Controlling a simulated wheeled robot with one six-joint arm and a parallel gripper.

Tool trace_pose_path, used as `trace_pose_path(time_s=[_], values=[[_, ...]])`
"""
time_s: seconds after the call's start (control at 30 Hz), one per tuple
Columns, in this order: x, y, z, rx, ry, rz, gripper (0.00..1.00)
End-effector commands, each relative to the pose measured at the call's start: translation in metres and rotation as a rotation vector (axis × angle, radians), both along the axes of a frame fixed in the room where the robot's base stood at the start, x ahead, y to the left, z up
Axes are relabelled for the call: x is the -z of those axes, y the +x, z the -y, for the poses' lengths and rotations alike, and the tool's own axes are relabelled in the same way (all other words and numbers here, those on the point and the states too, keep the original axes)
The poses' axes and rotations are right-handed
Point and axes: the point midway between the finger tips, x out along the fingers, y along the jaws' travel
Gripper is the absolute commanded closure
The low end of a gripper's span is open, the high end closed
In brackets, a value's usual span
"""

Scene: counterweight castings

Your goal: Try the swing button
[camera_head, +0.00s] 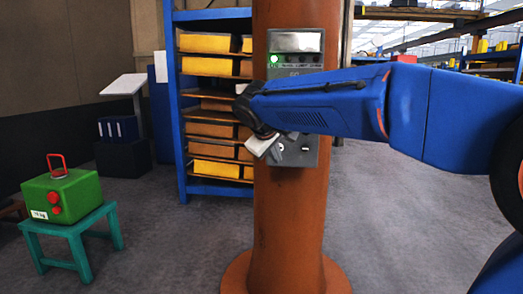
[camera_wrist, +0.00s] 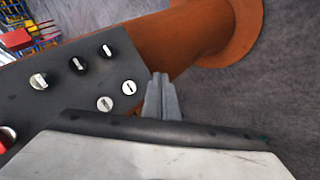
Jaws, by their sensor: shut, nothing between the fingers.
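A grey control panel (camera_head: 296,76) is fixed on the orange column. A green lamp (camera_head: 274,58) is lit at its upper left, under a pale display (camera_head: 295,41). My arm hides its middle. In the wrist view the panel (camera_wrist: 60,100) carries dark and pale knobs (camera_wrist: 38,81), two pale round slotted controls (camera_wrist: 129,87) and a red part (camera_wrist: 5,135) at the left edge. I cannot tell which is the swing button. My gripper (camera_wrist: 163,78) is shut and empty, its tips just past the panel's edge in the picture; contact cannot be told.
The orange column (camera_head: 285,220) stands on a round base. At left a green 10 kg casting (camera_head: 75,194) with a red handle sits on a teal stool (camera_head: 78,231). Behind is a blue shelf (camera_head: 180,130) with yellow-fronted bins. The floor right of the column is clear.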

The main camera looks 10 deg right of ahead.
Motion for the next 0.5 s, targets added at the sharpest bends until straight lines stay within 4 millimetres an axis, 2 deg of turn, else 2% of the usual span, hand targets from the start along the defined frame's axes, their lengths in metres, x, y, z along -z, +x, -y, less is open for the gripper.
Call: trace_pose_path(time_s=[0.27, 0.5], values=[[0.000, 0.001, -0.001, -0.001, 0.001, 0.000, 1.00], [0.001, 0.016, 0.004, 0.000, 0.002, 0.000, 1.00]])
